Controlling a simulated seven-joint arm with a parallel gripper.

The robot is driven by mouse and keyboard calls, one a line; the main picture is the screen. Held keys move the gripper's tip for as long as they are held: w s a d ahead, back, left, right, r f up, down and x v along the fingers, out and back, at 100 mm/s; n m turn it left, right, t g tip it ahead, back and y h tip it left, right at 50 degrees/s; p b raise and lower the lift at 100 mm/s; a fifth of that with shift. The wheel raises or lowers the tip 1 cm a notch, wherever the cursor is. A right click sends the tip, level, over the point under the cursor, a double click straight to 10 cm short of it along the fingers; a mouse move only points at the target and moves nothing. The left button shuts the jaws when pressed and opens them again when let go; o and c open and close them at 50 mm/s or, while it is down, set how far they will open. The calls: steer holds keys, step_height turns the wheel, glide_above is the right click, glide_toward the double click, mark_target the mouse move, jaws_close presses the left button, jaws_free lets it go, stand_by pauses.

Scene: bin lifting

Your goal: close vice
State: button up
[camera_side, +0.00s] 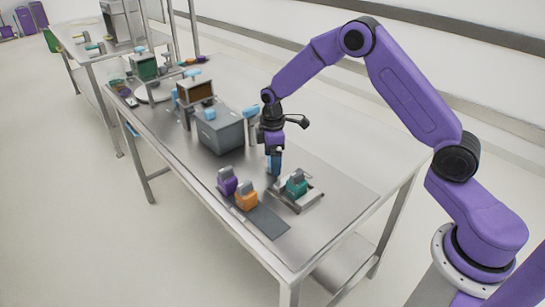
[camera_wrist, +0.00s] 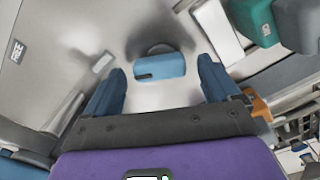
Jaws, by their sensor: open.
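The vice (camera_side: 311,199) is a low pale metal frame on the table, and a teal block with a grey top (camera_side: 297,184) sits in it. In the wrist view, part of its pale frame (camera_wrist: 215,30) shows at the upper right beside the teal block (camera_wrist: 254,20). A blue handle (camera_wrist: 158,67) with a dark round part behind it lies ahead of my fingertips; its link to the vice is not clear. My gripper (camera_side: 275,172) points down just left of the vice. It is open and empty, with the fingers (camera_wrist: 163,80) on either side of the handle and apart from it.
A purple block (camera_side: 227,183) and an orange block (camera_side: 246,199) with grey tops stand on a dark mat (camera_side: 268,222) left of the vice. A grey bin (camera_side: 219,132) with blue handles stands behind. The table's near right end is clear.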

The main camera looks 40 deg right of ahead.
steer(key=c, duration=1.1)
steer(key=shift+o, duration=0.2)
steer(key=shift+m, duration=0.4)
steer(key=m, duration=0.4)
steer(key=shift+d+m, duration=0.1)
steer(key=shift+m, duration=0.3)
steer(key=m, duration=0.6)
steer(key=shift+s, duration=0.1)
steer(key=m, duration=0.6)
steer(key=shift+s+m, duration=0.1)
steer(key=shift+m, duration=0.2)
steer(key=m, duration=0.5)
steer(key=shift+m, duration=0.3)
steer(key=o, duration=1.1)
steer(key=shift+c, duration=0.2)
